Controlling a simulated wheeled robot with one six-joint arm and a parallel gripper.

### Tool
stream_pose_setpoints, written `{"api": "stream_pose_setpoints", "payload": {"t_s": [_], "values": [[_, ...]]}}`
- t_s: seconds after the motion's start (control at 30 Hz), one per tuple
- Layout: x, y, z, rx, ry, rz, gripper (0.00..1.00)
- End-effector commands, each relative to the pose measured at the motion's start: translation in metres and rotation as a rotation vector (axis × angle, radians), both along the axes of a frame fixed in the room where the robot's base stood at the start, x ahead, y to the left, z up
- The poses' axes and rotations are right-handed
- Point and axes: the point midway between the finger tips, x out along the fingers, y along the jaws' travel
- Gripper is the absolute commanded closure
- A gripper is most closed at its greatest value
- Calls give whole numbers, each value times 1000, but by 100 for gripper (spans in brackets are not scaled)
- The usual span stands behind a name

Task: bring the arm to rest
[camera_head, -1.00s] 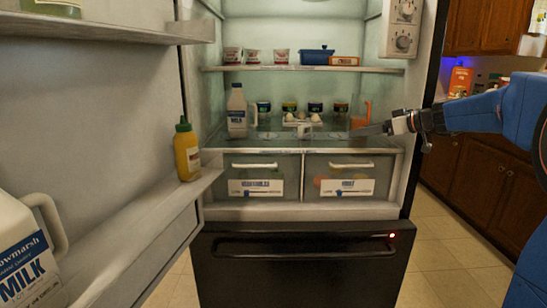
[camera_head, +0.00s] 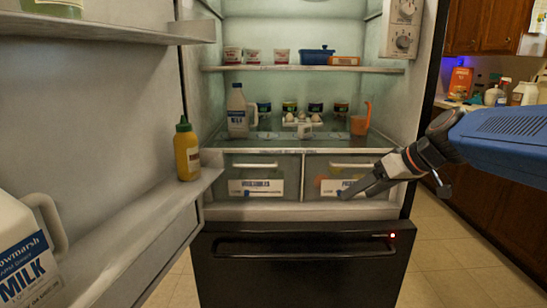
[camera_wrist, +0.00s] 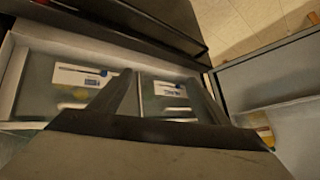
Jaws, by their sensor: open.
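My gripper (camera_head: 358,190) is in front of the right drawer (camera_head: 320,165) of the open fridge, at the height of its label. The fingers point left and down and are apart, with nothing between them. In the wrist view the two dark fingers of my gripper (camera_wrist: 170,95) stand apart, with the drawer fronts beyond them. My blue arm comes in from the right. I cannot tell whether the fingertips touch the drawer front.
The open door at left holds a mustard bottle (camera_head: 187,150) and a large milk jug (camera_head: 22,255). The floor (camera_head: 450,250) at right is clear.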

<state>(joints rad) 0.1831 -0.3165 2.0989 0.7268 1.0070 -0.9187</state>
Motion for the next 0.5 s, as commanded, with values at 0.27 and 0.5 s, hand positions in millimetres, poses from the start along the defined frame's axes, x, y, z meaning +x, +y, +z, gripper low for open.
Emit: {"api": "stream_pose_setpoints", "payload": {"t_s": [0.27, 0.5], "values": [[-111, -5, -59, -119, 158, -157, 30], [-192, -28, -112, -224, 229, -327, 30]]}}
